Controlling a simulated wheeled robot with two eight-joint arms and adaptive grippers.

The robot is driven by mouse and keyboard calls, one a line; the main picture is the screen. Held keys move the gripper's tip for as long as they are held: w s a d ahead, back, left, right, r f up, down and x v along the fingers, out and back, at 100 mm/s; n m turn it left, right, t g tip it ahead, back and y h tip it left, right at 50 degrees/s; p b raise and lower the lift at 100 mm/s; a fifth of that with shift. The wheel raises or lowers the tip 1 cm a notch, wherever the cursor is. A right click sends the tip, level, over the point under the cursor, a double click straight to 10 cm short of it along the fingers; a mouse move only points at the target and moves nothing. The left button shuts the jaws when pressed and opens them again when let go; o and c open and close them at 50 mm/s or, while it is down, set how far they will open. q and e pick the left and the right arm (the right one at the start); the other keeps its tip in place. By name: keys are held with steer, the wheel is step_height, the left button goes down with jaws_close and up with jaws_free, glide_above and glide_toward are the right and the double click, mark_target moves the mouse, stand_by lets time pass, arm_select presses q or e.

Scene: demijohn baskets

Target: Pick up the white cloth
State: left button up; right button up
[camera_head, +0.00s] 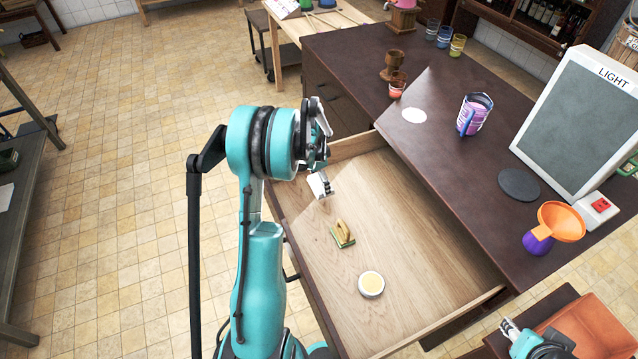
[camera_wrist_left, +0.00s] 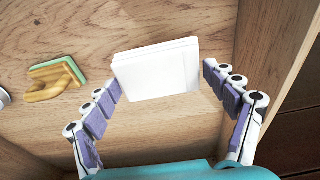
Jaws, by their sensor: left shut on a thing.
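The white cloth (camera_head: 316,186) is a folded, flat block at the far left end of the open wooden drawer. It also shows in the left wrist view (camera_wrist_left: 157,72), between the fingertips. My left gripper (camera_head: 325,172) reaches down into the drawer and is shut on the cloth, one finger at each side. I cannot tell whether the cloth touches the drawer bottom. My right gripper (camera_head: 509,330) shows only partly at the bottom right, away from the drawer; its fingers are too small to judge.
In the drawer (camera_head: 425,270) lie a green-and-yellow brush or sponge (camera_head: 342,235) and a round tin (camera_head: 371,284). The drawer walls stand close around my left gripper.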

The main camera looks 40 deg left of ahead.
arm_select(q)
steer(key=w+d+r+p, duration=0.2)
steer(key=d+r, duration=0.4)
steer(key=d, duration=0.5)
steer(key=shift+r+p, duration=0.25)
steer(key=shift+p, duration=0.3)
steer(key=shift+d, duration=0.1)
